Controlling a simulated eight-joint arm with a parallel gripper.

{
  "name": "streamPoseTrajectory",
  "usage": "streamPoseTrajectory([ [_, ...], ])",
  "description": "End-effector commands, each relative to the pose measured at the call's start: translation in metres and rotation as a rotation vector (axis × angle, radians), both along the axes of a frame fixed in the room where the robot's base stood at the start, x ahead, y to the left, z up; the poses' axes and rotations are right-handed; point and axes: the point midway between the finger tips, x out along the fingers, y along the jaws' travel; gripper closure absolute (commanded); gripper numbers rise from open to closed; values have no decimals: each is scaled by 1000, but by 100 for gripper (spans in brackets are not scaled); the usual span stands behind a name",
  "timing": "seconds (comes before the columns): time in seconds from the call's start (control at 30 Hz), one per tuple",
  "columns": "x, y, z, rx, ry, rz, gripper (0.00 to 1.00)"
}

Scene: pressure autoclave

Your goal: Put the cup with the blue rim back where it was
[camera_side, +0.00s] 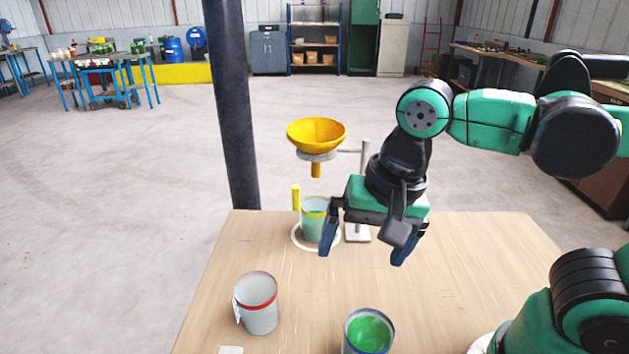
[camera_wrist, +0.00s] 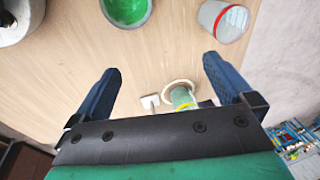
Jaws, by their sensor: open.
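The cup with the blue rim (camera_side: 369,332) stands upright near the front edge of the table, with green contents. In the wrist view the cup (camera_wrist: 126,10) is at the top, partly cut off. My gripper (camera_side: 363,255) is open and empty, above the table and behind this cup.
A red-rimmed cup (camera_side: 257,303) stands to the left. A yellow-rimmed cup (camera_side: 313,228) with greenish contents stands on a white ring, beneath a yellow funnel (camera_side: 316,134) on a stand (camera_side: 358,233). A small white piece (camera_side: 230,350) lies at the front. The table's right middle (camera_side: 480,255) is clear.

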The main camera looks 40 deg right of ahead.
Motion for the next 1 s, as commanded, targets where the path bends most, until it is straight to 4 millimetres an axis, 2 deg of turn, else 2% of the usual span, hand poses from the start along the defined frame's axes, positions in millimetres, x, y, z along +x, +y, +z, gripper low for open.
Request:
streamPoseTrajectory([
  [0.1, 23, -23, -9, -74, -167, 246, 0],
  [0.2, 37, -41, -13, -178, -283, 436, 0],
  [0.4, 50, -63, -15, -349, -399, 655, 0],
  [1.0, 52, -66, -14, -378, -410, 693, 0],
])
